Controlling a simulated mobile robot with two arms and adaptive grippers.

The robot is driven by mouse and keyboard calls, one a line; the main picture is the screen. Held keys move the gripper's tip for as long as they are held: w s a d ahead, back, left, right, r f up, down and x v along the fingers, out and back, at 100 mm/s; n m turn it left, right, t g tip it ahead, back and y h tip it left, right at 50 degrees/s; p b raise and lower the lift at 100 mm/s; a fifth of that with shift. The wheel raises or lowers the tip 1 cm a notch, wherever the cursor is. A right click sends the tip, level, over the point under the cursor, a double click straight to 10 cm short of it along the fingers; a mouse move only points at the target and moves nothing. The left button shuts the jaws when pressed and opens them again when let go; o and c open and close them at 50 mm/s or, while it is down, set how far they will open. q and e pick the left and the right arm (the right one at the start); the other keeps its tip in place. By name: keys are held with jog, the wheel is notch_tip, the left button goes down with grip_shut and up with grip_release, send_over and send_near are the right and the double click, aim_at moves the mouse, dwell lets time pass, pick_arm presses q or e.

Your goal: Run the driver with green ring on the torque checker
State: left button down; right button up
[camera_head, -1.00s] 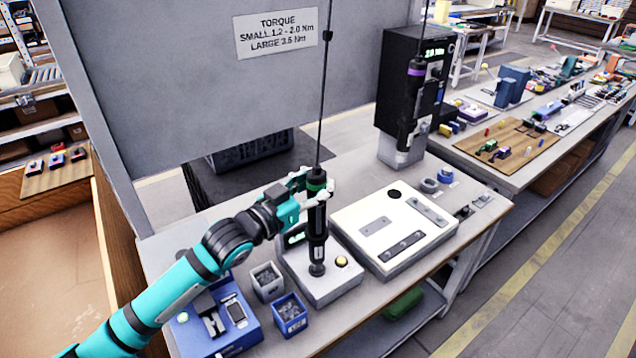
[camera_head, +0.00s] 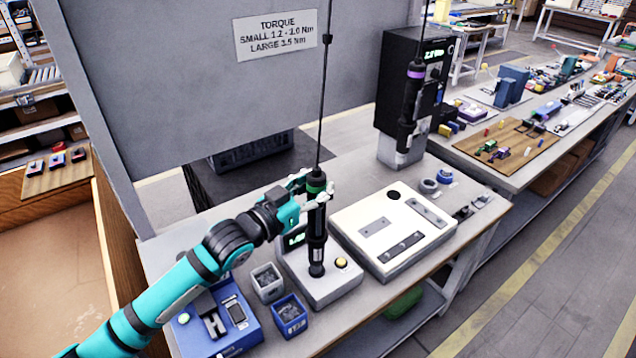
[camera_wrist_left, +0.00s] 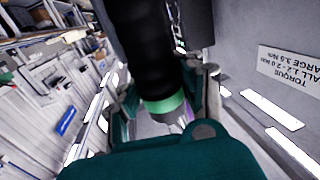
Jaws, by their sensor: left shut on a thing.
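The driver with the green ring (camera_head: 317,232) hangs upright on a cable at the middle of the bench. Its lower end meets the top of the torque checker (camera_head: 333,288), a pale box with a green-lit display (camera_head: 295,239) and a yellow button (camera_head: 341,262). My left gripper (camera_head: 316,190) is shut around the driver's upper body, near the green ring. In the left wrist view the dark driver body and its green ring (camera_wrist_left: 166,104) lie between the fingers. The exact contact at the tip is too small to judge. My right gripper does not show.
A driver with a purple ring (camera_head: 412,100) hangs by a black unit (camera_head: 435,60) at the back right. A white fixture plate (camera_head: 385,222) lies right of the checker. Small bins (camera_head: 290,316) and a blue box (camera_head: 225,325) stand left. A sign (camera_head: 276,34) hangs on the panel.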

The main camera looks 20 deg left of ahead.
aim_at(318, 167)
pick_arm(q)
jog(key=shift+r+p, duration=2.25)
jog(key=shift+r, duration=0.45)
